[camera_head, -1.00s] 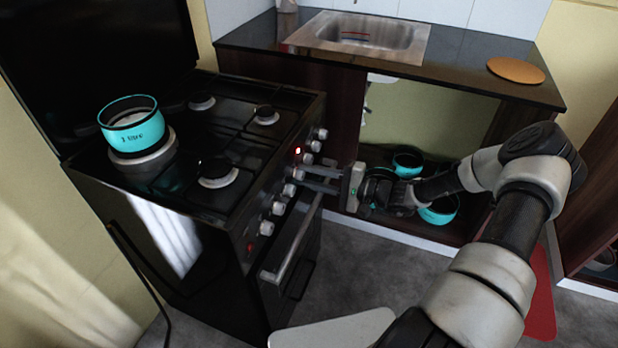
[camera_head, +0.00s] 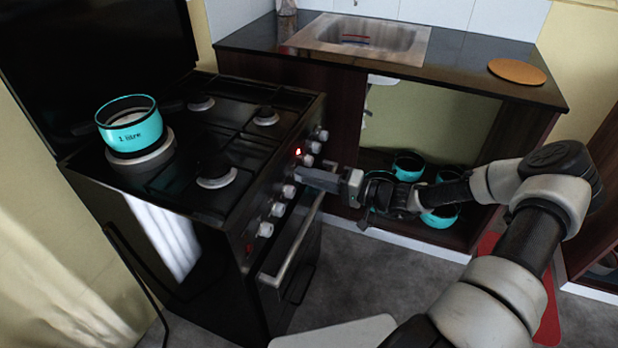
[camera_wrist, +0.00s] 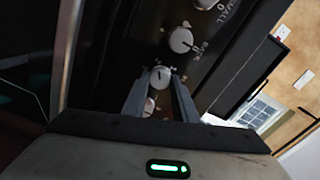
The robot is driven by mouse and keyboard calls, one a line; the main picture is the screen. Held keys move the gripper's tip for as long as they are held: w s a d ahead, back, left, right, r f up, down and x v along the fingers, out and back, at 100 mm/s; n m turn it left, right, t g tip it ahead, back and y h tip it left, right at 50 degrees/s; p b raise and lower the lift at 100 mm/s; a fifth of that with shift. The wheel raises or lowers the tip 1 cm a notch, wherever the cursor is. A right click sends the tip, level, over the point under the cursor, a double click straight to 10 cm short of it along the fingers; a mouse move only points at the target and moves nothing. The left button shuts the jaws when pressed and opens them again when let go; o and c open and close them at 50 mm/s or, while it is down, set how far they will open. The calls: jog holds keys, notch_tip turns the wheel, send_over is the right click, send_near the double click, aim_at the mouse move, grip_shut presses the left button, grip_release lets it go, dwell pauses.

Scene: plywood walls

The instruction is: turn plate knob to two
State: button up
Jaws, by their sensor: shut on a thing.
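The black stove (camera_head: 225,150) has a column of white knobs along its front panel. My gripper (camera_head: 300,174) is at this panel, its fingers reaching left to a knob near the middle. In the wrist view the fingers (camera_wrist: 160,82) are shut on a white knob (camera_wrist: 160,76) with a dark pointer mark. The head view hides this knob behind the fingers. The number it points to cannot be read. A turquoise pot (camera_head: 131,128) marked "1 litre" stands on the plate (camera_head: 140,157) at the stove's back left.
A neighbouring knob (camera_wrist: 181,40) is close to the fingers. A red light (camera_head: 298,152) glows on the panel. The oven handle (camera_head: 288,247) sticks out below. A counter with a sink (camera_head: 360,38) is behind; turquoise pots (camera_head: 408,166) stand on the shelf beneath it.

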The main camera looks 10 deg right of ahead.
dwell(0.4)
jog(key=o, duration=1)
jog(key=shift+o, duration=0.2)
jog(key=p+v, duration=0.2)
jog(key=v, duration=1.5)
jog(key=shift+s+d, duration=0.15)
jog(key=shift+s, duration=0.05)
